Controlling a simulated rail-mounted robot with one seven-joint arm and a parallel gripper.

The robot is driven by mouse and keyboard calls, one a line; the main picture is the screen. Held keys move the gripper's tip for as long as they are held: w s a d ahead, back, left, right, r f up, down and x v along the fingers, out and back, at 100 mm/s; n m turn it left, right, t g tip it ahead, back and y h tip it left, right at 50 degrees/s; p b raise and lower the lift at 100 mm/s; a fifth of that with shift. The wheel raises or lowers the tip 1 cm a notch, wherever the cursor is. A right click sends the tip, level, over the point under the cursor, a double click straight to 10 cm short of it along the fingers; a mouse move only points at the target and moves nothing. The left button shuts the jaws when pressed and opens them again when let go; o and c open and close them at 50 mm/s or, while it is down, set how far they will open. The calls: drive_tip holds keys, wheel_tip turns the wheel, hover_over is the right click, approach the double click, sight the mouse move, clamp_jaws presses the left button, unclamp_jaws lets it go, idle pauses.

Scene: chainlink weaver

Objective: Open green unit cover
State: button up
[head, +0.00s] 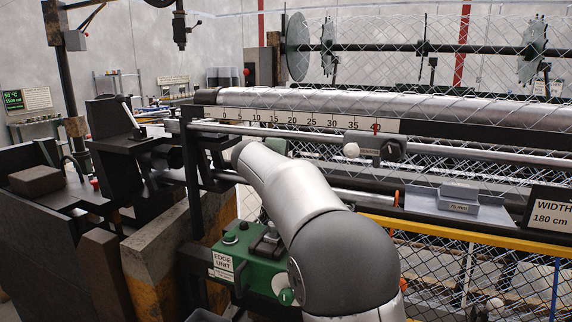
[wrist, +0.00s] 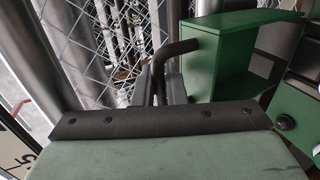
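The green edge unit (head: 240,250) stands low at the centre-left in the head view, with an "EDGE UNIT" label on its front. My arm hides its right part. In the wrist view, a green box-shaped part (wrist: 232,62) carries a dark bent bar handle (wrist: 178,49). My gripper (wrist: 160,85) has its grey fingers around the lower stretch of this bar, one on each side. I cannot tell whether they press on it. A pale green panel with a black bolted strip fills the bottom of the wrist view and hides the finger bases.
Chain-link mesh (wrist: 105,40) and grey posts stand close on the left in the wrist view. In the head view, a long rail with a ruler (head: 310,120) runs behind the unit. A grey tray (head: 455,207) and a yellow rail (head: 450,232) lie to the right.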

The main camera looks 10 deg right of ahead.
drive_tip(key=o, duration=0.3)
drive_tip(key=b+v, duration=0.4)
drive_tip(key=v, duration=1.3)
drive_tip(key=shift+s+b, duration=0.25)
drive_tip(key=shift+b, duration=0.1)
drive_tip(key=shift+o, duration=0.2)
drive_tip(key=shift+r, duration=0.15)
